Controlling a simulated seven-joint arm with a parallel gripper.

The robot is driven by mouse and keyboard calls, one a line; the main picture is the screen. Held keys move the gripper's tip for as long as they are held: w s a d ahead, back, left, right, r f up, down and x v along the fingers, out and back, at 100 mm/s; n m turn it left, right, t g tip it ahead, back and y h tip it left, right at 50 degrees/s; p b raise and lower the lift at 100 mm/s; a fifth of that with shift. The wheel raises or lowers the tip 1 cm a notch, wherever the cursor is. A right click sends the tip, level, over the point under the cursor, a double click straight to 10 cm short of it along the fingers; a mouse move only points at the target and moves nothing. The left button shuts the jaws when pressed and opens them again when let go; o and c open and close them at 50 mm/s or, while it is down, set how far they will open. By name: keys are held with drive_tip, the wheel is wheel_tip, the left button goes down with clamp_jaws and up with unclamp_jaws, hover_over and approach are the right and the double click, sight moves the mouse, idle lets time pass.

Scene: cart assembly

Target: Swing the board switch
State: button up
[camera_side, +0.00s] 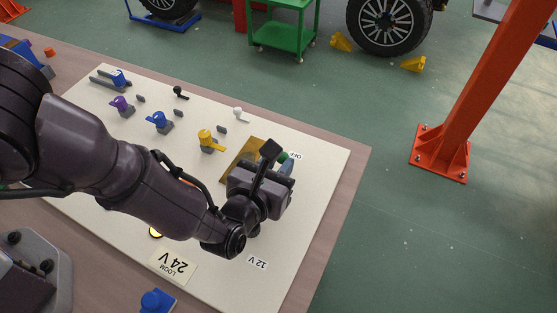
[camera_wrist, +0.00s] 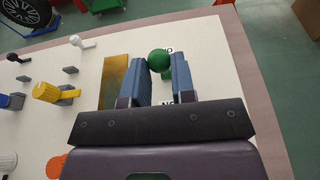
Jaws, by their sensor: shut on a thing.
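The board switch shows as a round green knob (camera_wrist: 159,60) on the pale board, beside a brass plate (camera_wrist: 115,78). In the wrist view the knob sits between the blue fingertips of my gripper (camera_wrist: 160,66), which is shut on it. In the side view the knob (camera_side: 284,157) shows only in part behind my gripper (camera_side: 286,168). The switch's lever and base are hidden by the fingers and wrist. A small printed label (camera_side: 295,155) lies just past the knob, and another label (camera_wrist: 167,103) shows between the fingers.
A yellow valve handle (camera_side: 207,139), a white lever (camera_side: 240,113), a blue handle (camera_side: 158,119) and a purple one (camera_side: 121,103) stand on the board left of my gripper. The board's right part is clear. A 24 V label (camera_side: 173,264) lies at the front.

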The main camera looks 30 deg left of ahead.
drive_tip(key=shift+s+f, duration=0.1)
drive_tip(key=shift+s, duration=0.1)
drive_tip(key=shift+s+f, duration=0.15)
drive_tip(key=shift+s, duration=0.2)
drive_tip(key=o, duration=0.8)
